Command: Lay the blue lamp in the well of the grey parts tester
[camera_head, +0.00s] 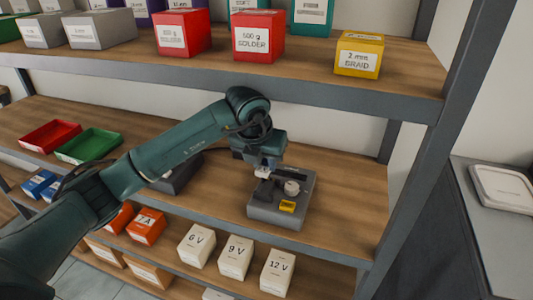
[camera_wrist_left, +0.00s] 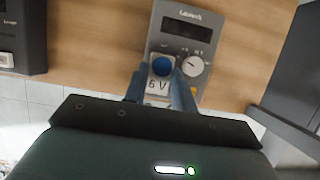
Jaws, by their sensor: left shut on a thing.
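The grey parts tester (camera_head: 272,220) stands on the middle shelf, with a pale round knob and a yellow label on top. In the left wrist view the tester (camera_wrist_left: 208,48) shows a dark display and a white dial. My left gripper (camera_head: 264,181) is low over the tester's left part. In the left wrist view its fingers (camera_wrist_left: 160,74) are shut on the blue lamp (camera_wrist_left: 162,65), a round blue top by a pale face marked 6 V. The well is hidden under the lamp and fingers; I cannot tell whether the lamp touches it. My right gripper is out of view.
A dark device (camera_head: 178,178) stands left of the tester, partly behind my arm. Red (camera_head: 50,135) and green (camera_head: 88,145) trays lie further left. The upper shelf (camera_head: 400,80) overhangs behind; a post (camera_head: 425,150) stands to the right. The shelf right of the tester is clear.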

